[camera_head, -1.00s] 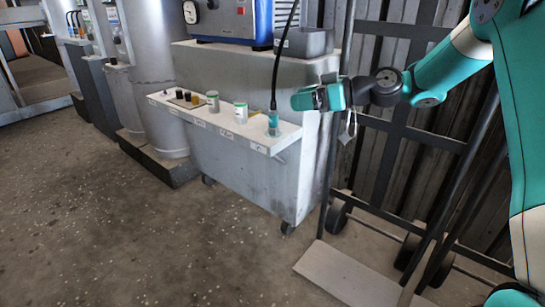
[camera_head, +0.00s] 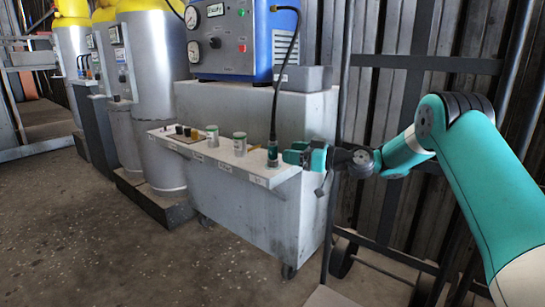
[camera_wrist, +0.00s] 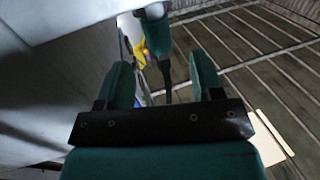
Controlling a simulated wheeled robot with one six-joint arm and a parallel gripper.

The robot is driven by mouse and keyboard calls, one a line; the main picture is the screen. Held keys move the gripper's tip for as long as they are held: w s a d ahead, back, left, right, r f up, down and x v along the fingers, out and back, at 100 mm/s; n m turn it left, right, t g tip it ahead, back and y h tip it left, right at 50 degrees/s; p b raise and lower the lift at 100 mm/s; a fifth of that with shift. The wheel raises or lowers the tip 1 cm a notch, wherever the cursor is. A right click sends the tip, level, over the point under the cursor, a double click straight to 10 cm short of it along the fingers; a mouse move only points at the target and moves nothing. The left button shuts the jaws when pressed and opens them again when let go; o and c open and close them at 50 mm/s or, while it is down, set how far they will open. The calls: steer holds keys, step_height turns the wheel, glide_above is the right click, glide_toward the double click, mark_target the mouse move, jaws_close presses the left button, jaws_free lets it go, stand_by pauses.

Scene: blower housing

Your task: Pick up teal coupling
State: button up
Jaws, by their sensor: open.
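The teal coupling (camera_head: 272,152) stands upright at the right end of the narrow shelf, with a black hose rising from its top. In the wrist view the coupling (camera_wrist: 156,36) shows ahead, beyond the fingertips and roughly between their lines, with the hose running from it toward the gripper mount. My gripper (camera_head: 288,156) is just right of the coupling at about its height. Its two teal fingers (camera_wrist: 161,72) are spread with nothing gripped. In the head view the gripper is very close to the coupling; I cannot tell whether they touch.
The shelf (camera_head: 215,153) also carries several small cylinders, including a green-and-white can (camera_head: 240,143). The blue machine (camera_head: 243,42) and a grey tray (camera_head: 305,78) sit above on the cabinet (camera_head: 250,205). A dark hand-truck frame (camera_head: 425,66) stands behind my arm. Open floor lies front left.

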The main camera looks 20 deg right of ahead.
mark_target(277, 151)
steer(key=x, duration=0.3)
steer(key=shift+f+b, duration=0.1)
steer(key=shift+b, duration=0.2)
steer(key=b+x, duration=0.2)
steer(key=x, duration=0.2)
steer(key=shift+w+a+f, duration=0.15)
steer(key=shift+f, duration=0.05)
steer(key=shift+w+a+r, duration=0.15)
steer(key=shift+w+a, duration=0.15)
steer(key=shift+a, duration=0.05)
steer(key=c, duration=1.1)
step_height(277, 151, up, 28)
steer(key=p, duration=1.1)
steer(key=shift+p, duration=1.2)
